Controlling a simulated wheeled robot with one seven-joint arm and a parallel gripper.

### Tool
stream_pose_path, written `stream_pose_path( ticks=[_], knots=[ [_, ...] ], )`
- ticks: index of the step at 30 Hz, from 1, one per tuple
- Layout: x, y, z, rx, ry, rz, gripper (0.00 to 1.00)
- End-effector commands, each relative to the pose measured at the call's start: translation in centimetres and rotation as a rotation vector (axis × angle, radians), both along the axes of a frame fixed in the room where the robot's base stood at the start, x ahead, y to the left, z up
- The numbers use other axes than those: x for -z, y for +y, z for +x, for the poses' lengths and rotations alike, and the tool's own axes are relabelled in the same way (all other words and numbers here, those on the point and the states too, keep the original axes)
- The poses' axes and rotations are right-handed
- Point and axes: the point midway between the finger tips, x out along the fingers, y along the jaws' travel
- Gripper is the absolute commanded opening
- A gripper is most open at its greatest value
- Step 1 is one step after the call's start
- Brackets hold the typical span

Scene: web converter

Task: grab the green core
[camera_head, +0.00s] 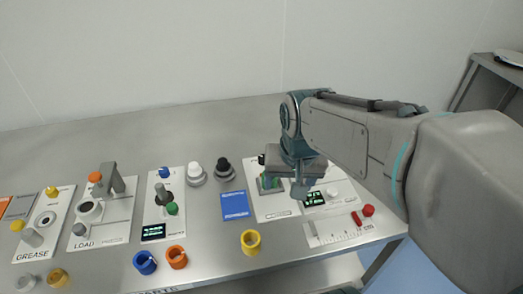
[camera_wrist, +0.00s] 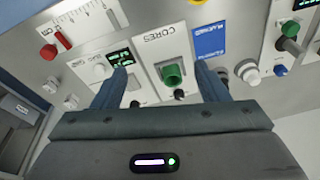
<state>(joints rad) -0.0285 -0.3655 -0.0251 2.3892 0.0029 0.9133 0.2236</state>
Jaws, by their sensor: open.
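The green core (camera_wrist: 171,75) stands in the recess of the pale CORES plate (camera_wrist: 150,49) in the wrist view, with a dark opening in its top. In the head view the green core (camera_head: 267,183) is partly hidden by my gripper. My gripper (camera_wrist: 161,70) is open and empty, and its two fingers lie either side of the core in the wrist picture. In the head view my gripper (camera_head: 284,183) hangs over the CORES plate. I cannot tell the exact height gap between the fingertips and the core.
A small display panel (camera_head: 314,198) and a ruler plate with a red knob (camera_head: 368,210) are right of the core. A blue card (camera_head: 235,205) lies left. Yellow (camera_head: 251,242), orange (camera_head: 176,257) and blue (camera_head: 145,262) rings are near the front edge. The back of the table is clear.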

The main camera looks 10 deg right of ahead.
Motion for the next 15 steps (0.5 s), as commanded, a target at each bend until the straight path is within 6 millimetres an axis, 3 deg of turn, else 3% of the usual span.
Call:
stream_pose_path(
  ticks=[9, 15],
  knots=[
    [0.7, -0.4, 10.4, 0.532, 0.127, 0.084, 0.67],
    [2.4, -0.5, 15.3, 0.803, 0.176, 0.09, 0.67]
  ],
)
